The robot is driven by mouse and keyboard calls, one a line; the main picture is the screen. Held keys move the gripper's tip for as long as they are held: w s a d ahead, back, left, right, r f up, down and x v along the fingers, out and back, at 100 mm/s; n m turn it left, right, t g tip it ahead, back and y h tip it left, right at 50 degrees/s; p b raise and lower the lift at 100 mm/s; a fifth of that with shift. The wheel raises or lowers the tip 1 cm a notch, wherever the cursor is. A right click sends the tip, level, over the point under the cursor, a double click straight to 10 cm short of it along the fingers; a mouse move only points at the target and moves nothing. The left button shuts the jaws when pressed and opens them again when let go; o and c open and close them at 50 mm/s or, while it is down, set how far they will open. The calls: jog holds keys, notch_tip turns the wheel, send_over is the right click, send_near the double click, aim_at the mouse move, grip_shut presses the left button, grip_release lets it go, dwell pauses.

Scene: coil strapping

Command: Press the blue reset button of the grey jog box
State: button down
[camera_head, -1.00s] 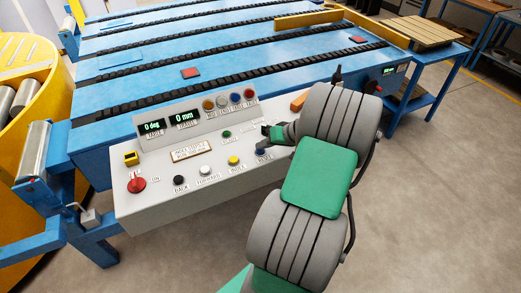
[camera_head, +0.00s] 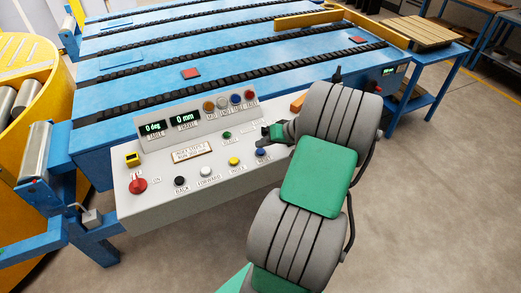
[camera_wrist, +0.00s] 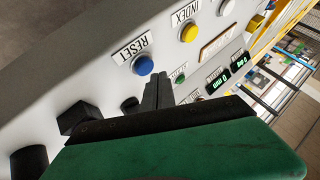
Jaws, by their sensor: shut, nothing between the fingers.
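The grey jog box (camera_head: 225,184) has a sloping face with labelled buttons. Its blue reset button (camera_head: 261,152) is at the right end of the front row. In the wrist view the blue button (camera_wrist: 142,65) sits beside its RESET label and is uncovered. My gripper (camera_head: 265,131) is shut and empty above the box's right part, just behind the button in the head view. In the wrist view my fingertips (camera_wrist: 161,78) are close beside the button, to its lower right. I cannot tell the exact height of the fingertips over the face.
A yellow button (camera_head: 234,161), a white button (camera_head: 206,171) and a black button (camera_head: 180,181) share the front row. A red knob (camera_head: 137,185) is at the left. A small green button (camera_head: 227,134) is near my fingers. Dark knobs (camera_wrist: 78,117) stand near my gripper.

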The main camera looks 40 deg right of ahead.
aim_at(263, 152)
jog(key=shift+r+p, duration=1.9)
jog(key=shift+r, duration=0.7)
jog(key=shift+f, duration=0.1)
jog(key=s+a+f+m+g, duration=0.3)
jog(key=s+f+g, duration=0.1)
jog(key=s+f, duration=0.55)
jog(key=s+a+r+m+g, duration=0.2)
jog(key=s+a+g, duration=0.2)
jog(key=s, duration=0.5)
jog(key=w+a+r+n+t+h, duration=0.1)
jog(key=w+a+r+n, duration=0.3)
jog(key=a+r, duration=0.4)
jog(key=w+a+r+n+t+h, duration=0.2)
jog(key=w+a+r+n, duration=0.3)
jog(key=a, duration=1.1)
notch_tip(263, 152, up, 4)
jog(key=shift+a+f+n, duration=0.15)
jog(key=shift+a+n, duration=0.05)
jog(key=shift+n, duration=0.5)
